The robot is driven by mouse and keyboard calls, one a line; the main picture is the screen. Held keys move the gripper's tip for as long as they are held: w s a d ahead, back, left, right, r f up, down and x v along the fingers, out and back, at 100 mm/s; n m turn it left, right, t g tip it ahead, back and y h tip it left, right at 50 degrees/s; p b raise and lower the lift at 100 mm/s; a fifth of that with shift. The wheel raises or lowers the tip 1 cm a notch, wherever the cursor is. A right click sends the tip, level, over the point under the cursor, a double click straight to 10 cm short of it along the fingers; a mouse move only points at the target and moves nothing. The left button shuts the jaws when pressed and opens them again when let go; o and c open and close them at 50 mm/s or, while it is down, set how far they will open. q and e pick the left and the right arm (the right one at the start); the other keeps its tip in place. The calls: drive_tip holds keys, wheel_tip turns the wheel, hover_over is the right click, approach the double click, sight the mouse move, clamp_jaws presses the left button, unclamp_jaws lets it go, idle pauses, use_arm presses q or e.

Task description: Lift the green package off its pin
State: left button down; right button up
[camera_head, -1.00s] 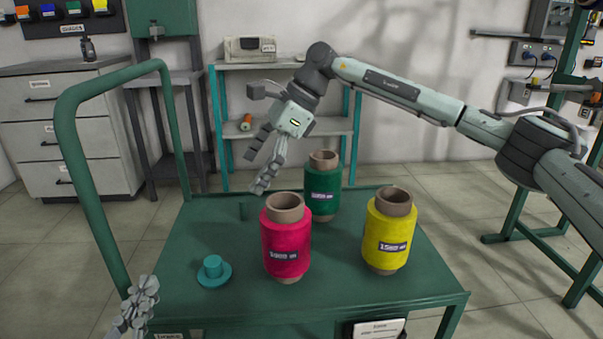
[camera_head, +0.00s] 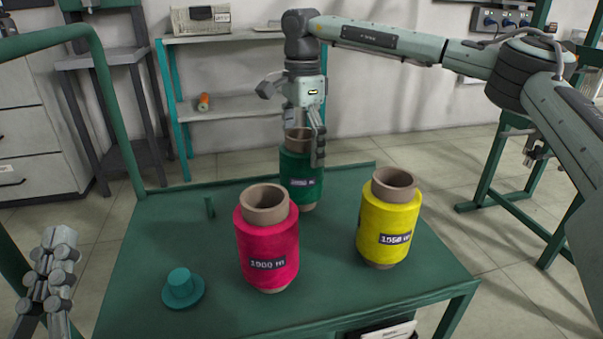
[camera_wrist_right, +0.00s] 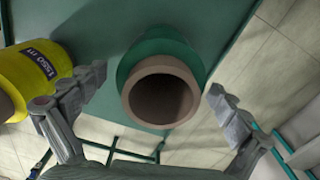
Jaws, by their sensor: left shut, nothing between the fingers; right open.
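The green package (camera_head: 301,184) stands upright at the back of the green cart top, with its brown tube rising from the top. My right gripper (camera_head: 303,145) is open and points down over it, with a finger in front of the tube. In the right wrist view the tube mouth of the green package (camera_wrist_right: 160,92) lies between the two spread fingers of my right gripper (camera_wrist_right: 150,105), with gaps on both sides. Whether a pin is inside the tube is hidden. My left gripper (camera_head: 50,265) is shut and empty at the left edge, away from the packages.
A red package (camera_head: 268,238) and a yellow package (camera_head: 388,219) stand nearer on the cart (camera_head: 215,245). The yellow one is close to a right finger in the wrist view.

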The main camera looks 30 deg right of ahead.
use_arm(q)
drive_tip(key=shift+a+r, duration=0.1)
drive_tip(key=shift+r, duration=0.1)
use_arm(e)
drive_tip(key=shift+f, duration=0.55)
drive_tip(key=c, duration=1.4)
use_arm(q)
drive_tip(key=shift+w+d+f+g+y+p, duration=0.2)
drive_tip(key=shift+f+g, duration=0.25)
drive_tip(key=shift+f, duration=0.3)
drive_tip(key=shift+w+a+f+g+y+p, duration=0.1)
drive_tip(key=shift+w+f+g+p, duration=0.2)
drive_tip(key=shift+f+g, duration=0.35)
drive_tip(key=shift+w+d+f+g+y+p, duration=0.1)
drive_tip(key=shift+w+f+g+p, duration=0.15)
drive_tip(key=shift+f, duration=0.6)
use_arm(e)
wheel_tip(320, 180, up, 10)
